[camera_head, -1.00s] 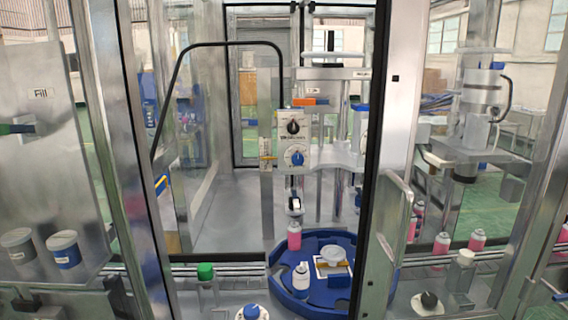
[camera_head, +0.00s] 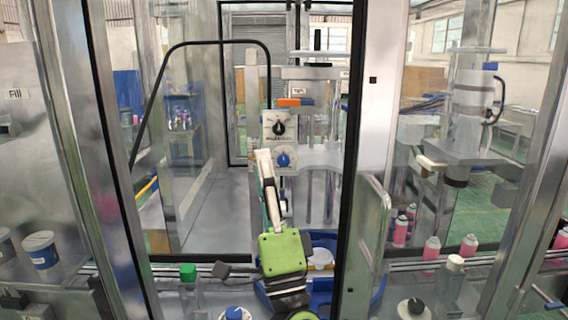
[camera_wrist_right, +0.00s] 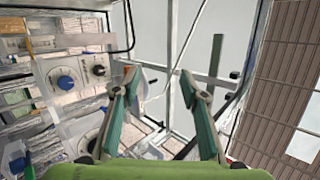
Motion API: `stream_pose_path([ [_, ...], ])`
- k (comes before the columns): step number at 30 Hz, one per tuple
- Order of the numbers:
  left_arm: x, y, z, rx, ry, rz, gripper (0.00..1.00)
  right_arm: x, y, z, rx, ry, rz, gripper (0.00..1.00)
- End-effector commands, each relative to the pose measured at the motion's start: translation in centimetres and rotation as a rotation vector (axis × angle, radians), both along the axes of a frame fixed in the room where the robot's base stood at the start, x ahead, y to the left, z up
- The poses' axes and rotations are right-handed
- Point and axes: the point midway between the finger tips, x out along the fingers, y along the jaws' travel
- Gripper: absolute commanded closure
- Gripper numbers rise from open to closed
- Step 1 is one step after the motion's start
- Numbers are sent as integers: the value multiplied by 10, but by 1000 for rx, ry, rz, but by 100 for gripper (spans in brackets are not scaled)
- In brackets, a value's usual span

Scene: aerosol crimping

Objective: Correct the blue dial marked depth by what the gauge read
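The blue dial (camera_head: 283,160) is on the white front panel of the crimping head, below a black knob (camera_head: 278,127). In the right wrist view the blue dial (camera_wrist_right: 65,83) and the black knob (camera_wrist_right: 99,70) lie left of the fingers. The dial's small lettering is too small to read. My right gripper (camera_head: 263,155) reaches up in front of the panel, its fingertips just left of the blue dial in the head view. In the wrist view the right gripper (camera_wrist_right: 158,73) is open, with nothing between its fingers. I cannot make out a gauge reading. My left gripper is not in view.
The enclosure's door frame (camera_head: 370,130) stands right of the opening, with a bent black bar (camera_head: 215,42) at upper left. The blue turntable (camera_head: 325,240) is partly hidden behind my right gripper. Pink-bodied cans (camera_head: 431,250) stand at right. A green-capped bottle (camera_head: 188,280) stands in front.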

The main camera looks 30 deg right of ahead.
Motion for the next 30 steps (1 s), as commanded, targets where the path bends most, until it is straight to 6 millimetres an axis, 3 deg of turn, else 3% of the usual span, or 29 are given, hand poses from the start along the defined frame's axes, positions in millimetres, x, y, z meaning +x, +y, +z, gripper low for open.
stream_pose_path([
  [1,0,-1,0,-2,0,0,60,0,-27,10,135,-21,-13,60],
  [3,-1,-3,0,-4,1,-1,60,6,-61,9,330,-10,-24,60],
  [7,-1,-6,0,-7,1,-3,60,25,-96,-12,637,82,-8,60],
  [12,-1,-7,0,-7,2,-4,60,48,-98,-44,876,253,40,60],
  [16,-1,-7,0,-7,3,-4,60,56,-89,-59,952,344,66,60],
  [23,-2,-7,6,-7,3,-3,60,74,-95,-64,975,384,70,60],
  [30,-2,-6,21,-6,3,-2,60,116,-121,-62,975,383,69,60],
])
